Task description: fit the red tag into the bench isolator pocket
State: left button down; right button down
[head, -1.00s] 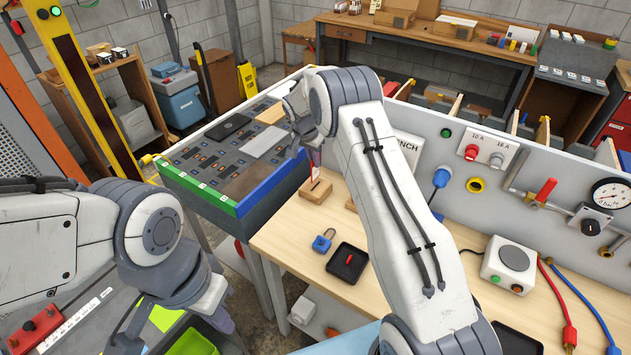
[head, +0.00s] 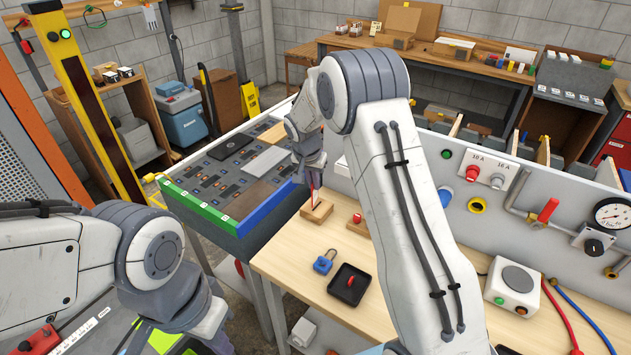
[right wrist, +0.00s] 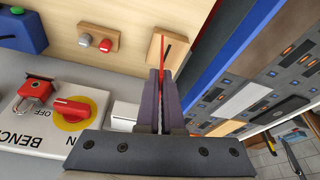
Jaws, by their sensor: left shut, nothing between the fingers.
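The thin red tag (head: 313,194) stands upright at the slotted wooden block (head: 317,212) on the bench. My right gripper (head: 311,174) points down over it. In the right wrist view its two close fingers (right wrist: 162,82) are shut on the red tag (right wrist: 162,52), which sticks out toward the block (right wrist: 153,62). I cannot tell whether its lower end is still in the slot. The bench isolator, a red rotary handle (right wrist: 70,108) on a white plate, is at left there; a small white holder (right wrist: 124,114) beside it may be the pocket. My left gripper (head: 132,344), shut, is partly cut off at lower left.
A blue padlock (head: 323,264) and a black tray (head: 349,285) with a red piece lie on the bench. A grey board-covered panel (head: 200,212) with green and blue edges adjoins at left. My right arm hides mid-bench.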

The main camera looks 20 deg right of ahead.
jog(key=s+a+r+n+y, duration=0.1)
jog(key=s+n, duration=0.1)
jog(key=s, duration=0.3)
jog(key=s+a+r+n, duration=0.1)
jog(key=s+r+n, duration=0.15)
jog(key=s, duration=0.25)
jog(key=w+d+r+n+y+p, duration=0.3)
jog(key=w+d+r+n+p, duration=0.7)
jog(key=w+d, duration=0.4)
jog(key=shift+w+d+r+n+p, duration=0.15)
jog(key=shift+w+r+n+p, duration=0.15)
jog(key=shift+w+n+p, duration=0.25)
jog(key=shift+w+f, duration=0.1)
jog(key=shift+f+b, duration=2)
jog(key=shift+f, duration=0.8)
jog(key=shift+f+b, duration=1.45)
jog(key=shift+f, duration=0.5)
jog(key=c, duration=1)
grip_release()
